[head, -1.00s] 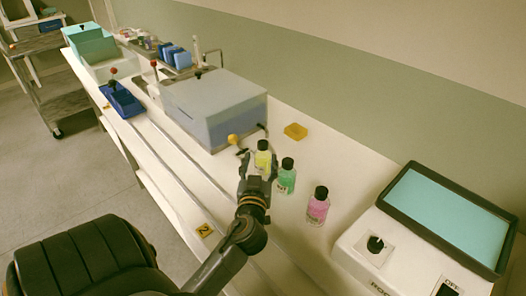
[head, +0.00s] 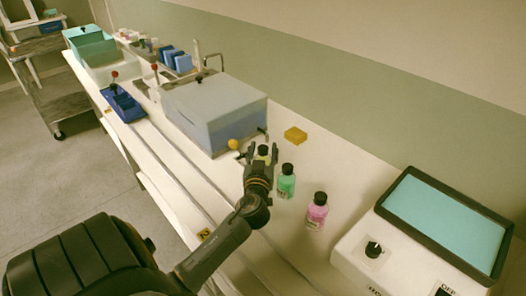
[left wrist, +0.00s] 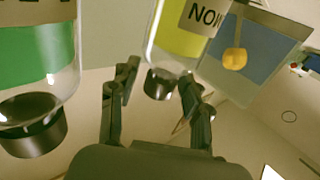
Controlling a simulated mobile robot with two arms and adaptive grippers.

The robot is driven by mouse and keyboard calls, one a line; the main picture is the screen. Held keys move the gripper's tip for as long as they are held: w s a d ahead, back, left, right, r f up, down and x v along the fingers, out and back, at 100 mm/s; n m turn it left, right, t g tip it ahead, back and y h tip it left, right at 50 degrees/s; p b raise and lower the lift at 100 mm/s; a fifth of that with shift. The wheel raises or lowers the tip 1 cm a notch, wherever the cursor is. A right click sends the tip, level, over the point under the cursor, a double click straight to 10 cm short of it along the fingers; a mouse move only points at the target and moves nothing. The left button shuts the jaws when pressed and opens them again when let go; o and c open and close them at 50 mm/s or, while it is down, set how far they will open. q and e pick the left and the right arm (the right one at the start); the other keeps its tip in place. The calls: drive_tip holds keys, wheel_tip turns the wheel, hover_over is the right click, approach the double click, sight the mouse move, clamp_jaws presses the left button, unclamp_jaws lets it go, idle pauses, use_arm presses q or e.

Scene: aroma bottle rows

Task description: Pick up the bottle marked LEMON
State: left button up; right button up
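The bottle with yellow liquid and a black cap (head: 263,151) stands on the white bench, mostly hidden by my left gripper in the head view. In the left wrist view the yellow bottle (left wrist: 178,38) appears upside down, and its partly visible label reads "MON" when turned over. My left gripper (head: 261,156) is open, its fingers on either side of the bottle; in the left wrist view the fingers (left wrist: 158,78) flank the cap area with gaps showing. A green bottle (head: 286,184) and a pink bottle (head: 317,213) stand to the right. My right gripper is out of view.
A grey box-like bath (head: 213,112) with a yellow-knobbed lever (head: 233,144) stands just left of the bottles. A yellow block (head: 295,135) lies behind them. A device with a teal screen (head: 445,222) is at the right. The green bottle stands close to my gripper.

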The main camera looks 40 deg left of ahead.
use_arm(q)
clamp_jaws()
drive_tip(key=shift+r, duration=0.1)
